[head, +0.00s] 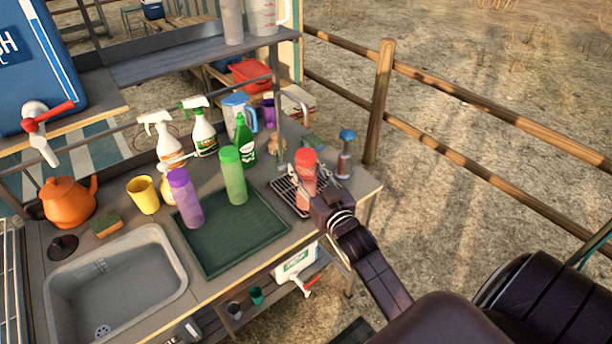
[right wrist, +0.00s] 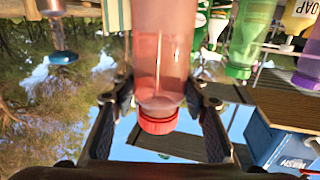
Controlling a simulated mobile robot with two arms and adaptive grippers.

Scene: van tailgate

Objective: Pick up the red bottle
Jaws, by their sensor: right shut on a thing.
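The red bottle (head: 306,162) is translucent with a red cap, upright over the wire rack (head: 287,190) at the right end of the counter. My right gripper (head: 308,192) reaches in from the lower right and is shut on it. In the right wrist view, which is upside down, the red bottle (right wrist: 163,45) stands between the two fingers of my right gripper (right wrist: 160,90). The bottle's base is hidden, so I cannot tell whether it touches the rack. My left gripper is not in view.
A green bottle (head: 233,175) and a purple bottle (head: 185,198) stand on the dark green mat (head: 235,255). The sink (head: 115,280) is at left.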

